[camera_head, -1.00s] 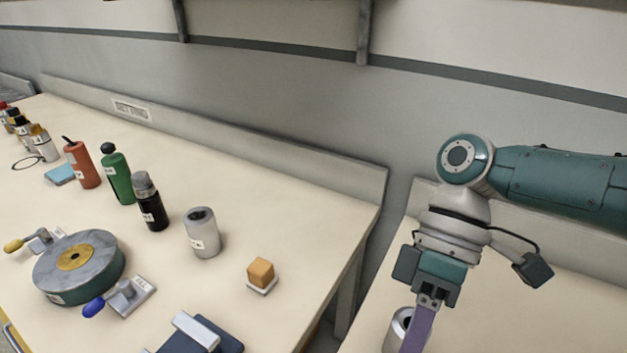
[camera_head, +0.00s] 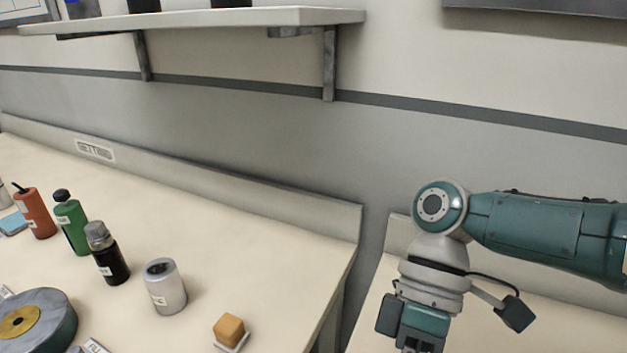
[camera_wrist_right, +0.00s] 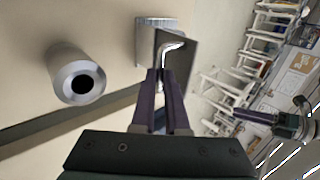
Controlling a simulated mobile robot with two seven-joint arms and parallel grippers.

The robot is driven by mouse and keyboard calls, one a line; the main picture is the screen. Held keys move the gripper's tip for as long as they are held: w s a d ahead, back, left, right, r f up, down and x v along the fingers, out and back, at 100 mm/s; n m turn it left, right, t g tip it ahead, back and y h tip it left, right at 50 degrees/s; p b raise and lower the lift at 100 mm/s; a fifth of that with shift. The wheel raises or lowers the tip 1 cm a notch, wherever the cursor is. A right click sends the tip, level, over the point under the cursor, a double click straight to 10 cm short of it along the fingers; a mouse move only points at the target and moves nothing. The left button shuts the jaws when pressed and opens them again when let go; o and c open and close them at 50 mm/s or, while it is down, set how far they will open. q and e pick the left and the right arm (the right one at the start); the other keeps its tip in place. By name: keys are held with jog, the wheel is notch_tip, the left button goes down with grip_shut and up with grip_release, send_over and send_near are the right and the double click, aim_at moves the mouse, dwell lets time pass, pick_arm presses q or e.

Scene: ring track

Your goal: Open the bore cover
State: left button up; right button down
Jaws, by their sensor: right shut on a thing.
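In the right wrist view, the purple fingers of my right gripper (camera_wrist_right: 161,76) are shut on a bent, shiny metal handle (camera_wrist_right: 171,45). The handle is in front of a dark flat plate (camera_wrist_right: 182,62), seemingly the bore cover, beside a ribbed grey round part (camera_wrist_right: 153,30). I cannot tell how far the cover stands open. A grey cylinder with a dark bore (camera_wrist_right: 80,82) is to the left, apart from the fingers. In the head view, my right gripper's body (camera_head: 413,325) is at the bottom edge and its fingertips are cut off. A purple-tipped gripper (camera_wrist_right: 250,116), apparently my left, shows small at the right.
A shelf (camera_head: 200,20) hangs above.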

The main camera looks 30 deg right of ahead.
jog(key=shift+s+f, duration=0.15)
jog(key=shift+f, duration=0.05)
jog(key=c, duration=1.2)
grip_release()
jog(key=shift+s, duration=0.1)
jog(key=shift+o, duration=1.4)
jog(key=shift+r, duration=0.1)
jog(key=b+v, duration=0.1)
jog(key=v, duration=0.9)
